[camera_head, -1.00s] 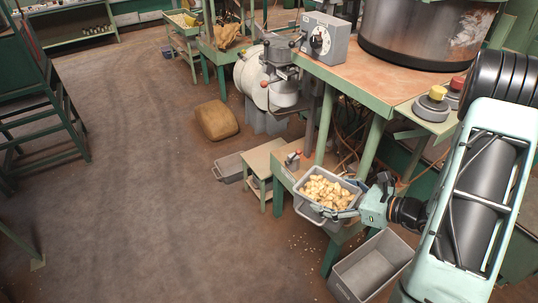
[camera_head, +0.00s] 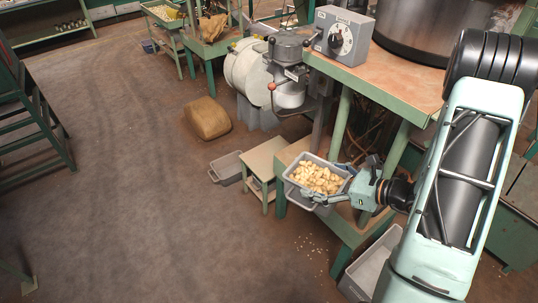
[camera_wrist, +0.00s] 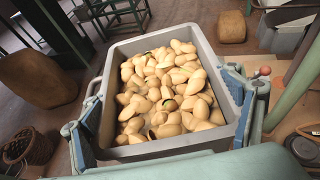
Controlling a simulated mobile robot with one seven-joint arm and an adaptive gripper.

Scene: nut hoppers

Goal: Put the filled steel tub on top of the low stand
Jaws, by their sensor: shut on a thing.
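The filled steel tub (camera_head: 292,186) is grey and heaped with pale tan nuts. My gripper (camera_head: 328,183) is shut on the tub, with its fingers at the near end, and holds it about level. In the wrist view the tub (camera_wrist: 222,62) fills the middle, and my gripper's fingers (camera_wrist: 160,120) show at its left and right sides. The low stand (camera_head: 262,158) is a small wooden-topped table with green legs, just left of the tub in the head view. Its top looks bare. Whether the tub touches the green bench beneath it I cannot tell.
A grey bin (camera_head: 227,168) lies on the floor left of the stand. A brown sack (camera_head: 208,118) lies farther back. A grinding machine (camera_head: 262,72) stands behind. Another grey bin (camera_head: 372,262) is below my arm.

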